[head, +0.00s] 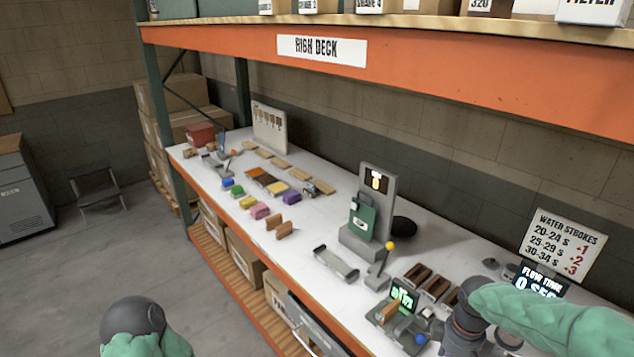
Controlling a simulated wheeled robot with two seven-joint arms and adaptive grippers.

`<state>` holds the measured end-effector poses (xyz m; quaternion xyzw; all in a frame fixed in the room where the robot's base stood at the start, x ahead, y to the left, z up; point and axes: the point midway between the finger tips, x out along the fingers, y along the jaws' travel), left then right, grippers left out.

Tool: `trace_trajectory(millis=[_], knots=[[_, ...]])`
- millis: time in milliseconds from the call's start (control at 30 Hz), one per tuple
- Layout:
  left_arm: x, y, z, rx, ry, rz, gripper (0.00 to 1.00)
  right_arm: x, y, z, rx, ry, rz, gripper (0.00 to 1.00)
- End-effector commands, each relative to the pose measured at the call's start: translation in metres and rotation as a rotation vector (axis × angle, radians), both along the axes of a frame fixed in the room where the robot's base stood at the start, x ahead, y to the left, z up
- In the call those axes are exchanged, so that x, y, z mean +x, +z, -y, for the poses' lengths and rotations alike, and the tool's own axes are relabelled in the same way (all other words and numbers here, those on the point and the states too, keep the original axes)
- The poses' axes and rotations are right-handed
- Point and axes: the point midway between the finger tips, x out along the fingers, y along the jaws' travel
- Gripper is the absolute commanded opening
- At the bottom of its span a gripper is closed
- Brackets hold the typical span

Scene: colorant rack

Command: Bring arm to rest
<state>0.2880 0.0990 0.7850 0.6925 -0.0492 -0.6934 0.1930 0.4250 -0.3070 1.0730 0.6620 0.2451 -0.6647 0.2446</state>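My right arm, in a green sleeve, comes in from the right over the near end of the white bench top. Its dark wrist and gripper (461,336) point down beside the small device with the lit green screen (404,297). The fingers are hidden or cut off by the lower edge, so I cannot tell whether they are open or hold anything. Of my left arm only a green-sleeved part with a dark rounded joint shows at the bottom left, over the floor and clear of the bench. My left gripper does not show.
A grey-green machine (368,215) and a yellow-knobbed lever (380,264) stand on the bench (300,222). Dark wooden blocks (424,281) lie near my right wrist. Coloured blocks (260,211) lie farther back. The orange High Deck shelf beam (420,72) hangs above. Floor at left is open.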

Motion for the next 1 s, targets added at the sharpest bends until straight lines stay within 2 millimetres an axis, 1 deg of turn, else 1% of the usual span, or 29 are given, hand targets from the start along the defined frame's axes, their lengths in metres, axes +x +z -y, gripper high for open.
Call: trace_trajectory(millis=[33,100,267,433,567,667,767,900,1000], knots=[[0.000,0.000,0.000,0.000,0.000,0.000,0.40,0.000,0.000,0.000,0.000,0.000,0.000,0.54],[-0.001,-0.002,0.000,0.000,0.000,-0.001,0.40,0.000,-0.011,-0.006,0.014,-0.007,-0.004,0.54],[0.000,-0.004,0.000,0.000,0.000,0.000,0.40,0.003,-0.031,-0.018,0.043,-0.031,-0.001,0.54],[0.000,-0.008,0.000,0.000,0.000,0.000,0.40,0.004,-0.060,-0.036,0.083,-0.067,0.000,0.54],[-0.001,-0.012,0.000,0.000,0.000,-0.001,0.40,0.003,-0.087,-0.053,0.122,-0.106,-0.002,0.54],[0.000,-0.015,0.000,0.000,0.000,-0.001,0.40,0.000,-0.113,-0.070,0.158,-0.149,-0.008,0.54],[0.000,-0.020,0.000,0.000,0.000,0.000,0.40,-0.006,-0.146,-0.091,0.202,-0.211,-0.018,0.54],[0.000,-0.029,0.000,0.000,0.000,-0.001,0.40,-0.024,-0.200,-0.127,0.269,-0.335,-0.041,0.54],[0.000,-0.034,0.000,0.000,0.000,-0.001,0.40,-0.041,-0.235,-0.149,0.306,-0.437,-0.059,0.54]])
